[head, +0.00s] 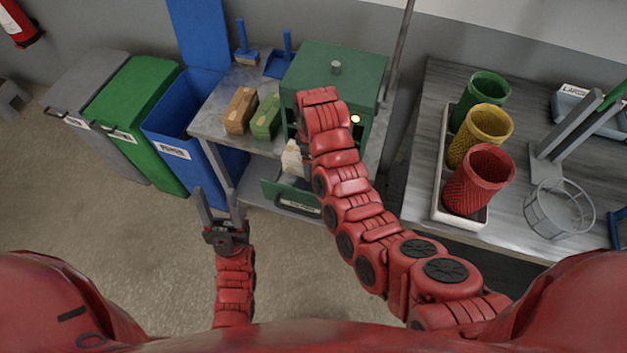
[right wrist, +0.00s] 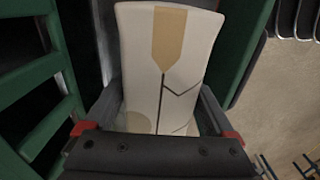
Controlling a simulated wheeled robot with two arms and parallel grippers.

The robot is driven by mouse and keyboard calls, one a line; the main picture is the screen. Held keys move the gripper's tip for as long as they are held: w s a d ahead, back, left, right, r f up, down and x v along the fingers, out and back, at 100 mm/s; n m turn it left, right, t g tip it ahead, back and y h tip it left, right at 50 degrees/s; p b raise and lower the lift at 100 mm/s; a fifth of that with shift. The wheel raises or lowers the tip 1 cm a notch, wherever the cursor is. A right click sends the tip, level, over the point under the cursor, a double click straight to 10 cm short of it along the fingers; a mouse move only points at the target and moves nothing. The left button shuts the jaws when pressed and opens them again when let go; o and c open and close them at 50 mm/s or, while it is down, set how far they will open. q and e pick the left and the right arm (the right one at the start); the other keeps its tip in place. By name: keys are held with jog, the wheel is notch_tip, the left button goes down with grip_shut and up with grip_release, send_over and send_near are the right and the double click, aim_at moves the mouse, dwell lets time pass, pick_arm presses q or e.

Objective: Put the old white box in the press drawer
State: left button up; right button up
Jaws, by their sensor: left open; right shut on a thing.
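The white box (head: 292,158), with tan and dark markings, also fills the middle of the right wrist view (right wrist: 183,70). My right gripper (right wrist: 160,105) is shut on it, with a jaw on each side; in the head view my right arm hides this gripper. The green press (head: 335,75) stands on the bench. Its drawer (head: 290,198) is pulled out below, its labelled green front facing me. The box is upright at the drawer opening; I cannot tell whether it touches the drawer floor. My left gripper (head: 222,212) is open and empty, left of the drawer.
A brown carton (head: 240,110) and a green carton (head: 267,116) sit on the bench left of the press. Blue (head: 180,120), green (head: 135,110) and grey (head: 90,80) bins stand left. Right, a table (head: 425,130) holds green, yellow and red baskets. Floor in front is clear.

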notch_tip(320, 180, down, 2)
jog(key=shift+s+d+f, duration=0.1)
jog(key=shift+s, duration=0.05)
jog(key=shift+w+f+p, duration=0.2)
jog(key=shift+p, duration=0.2)
jog(key=shift+f, duration=0.35)
jog(key=shift+s+f+p, duration=0.1)
jog(key=shift+f+p, duration=0.3)
jog(key=shift+f, duration=0.05)
jog(key=shift+f+p, duration=0.3)
jog(key=shift+f, duration=1)
